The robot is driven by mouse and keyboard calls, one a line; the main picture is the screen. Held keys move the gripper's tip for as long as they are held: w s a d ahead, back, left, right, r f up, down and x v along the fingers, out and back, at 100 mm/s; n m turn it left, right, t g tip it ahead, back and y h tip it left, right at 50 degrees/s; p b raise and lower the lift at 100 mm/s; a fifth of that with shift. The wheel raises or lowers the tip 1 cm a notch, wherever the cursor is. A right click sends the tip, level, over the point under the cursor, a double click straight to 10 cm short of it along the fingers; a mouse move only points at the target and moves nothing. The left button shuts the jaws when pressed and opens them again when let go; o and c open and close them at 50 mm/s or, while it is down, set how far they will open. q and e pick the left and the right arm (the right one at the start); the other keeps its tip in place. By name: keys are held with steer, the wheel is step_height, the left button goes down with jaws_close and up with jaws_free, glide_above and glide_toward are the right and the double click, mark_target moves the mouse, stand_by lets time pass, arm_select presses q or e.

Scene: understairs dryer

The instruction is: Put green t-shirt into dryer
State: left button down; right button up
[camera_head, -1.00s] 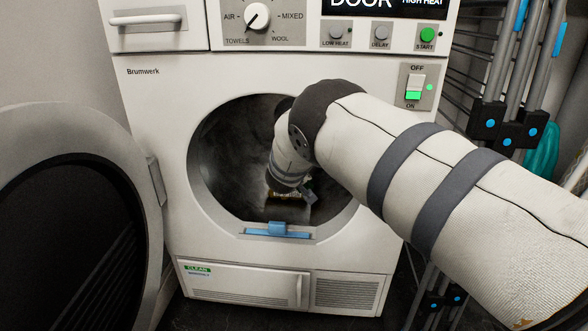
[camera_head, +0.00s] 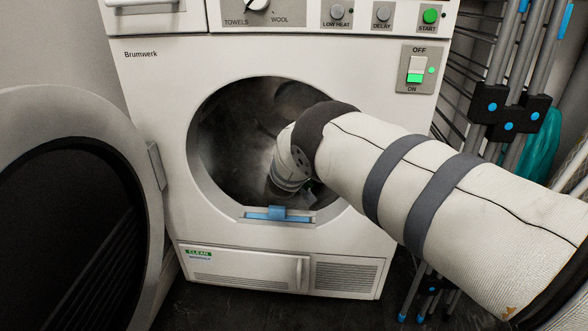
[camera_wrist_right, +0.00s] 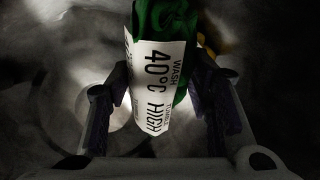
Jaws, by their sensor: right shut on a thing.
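The white dryer (camera_head: 150,95) stands ahead with its round door (camera_head: 155,200) swung open to the left. My right arm reaches through the round opening into the dark drum (camera_head: 232,150). In the right wrist view, my right gripper (camera_wrist_right: 162,85) is shut on the green t-shirt (camera_wrist_right: 165,18), with a white wash label (camera_wrist_right: 152,75) hanging between the fingers. Blurred grey drum surfaces surround it. In the head view the fingers are mostly hidden by my own wrist and the opening's lower rim. Most of the shirt is out of sight. My left gripper is not in view.
A blue latch (camera_head: 277,213) sits on the opening's lower rim. A green start button (camera_head: 430,16) and a lit on/off switch (camera_head: 416,70) are at upper right. A folded drying rack (camera_head: 500,105) stands close on the right, with teal cloth (camera_head: 541,145) behind it.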

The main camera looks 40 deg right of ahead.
steer(key=o, duration=1.3)
steer(key=v, duration=1.2)
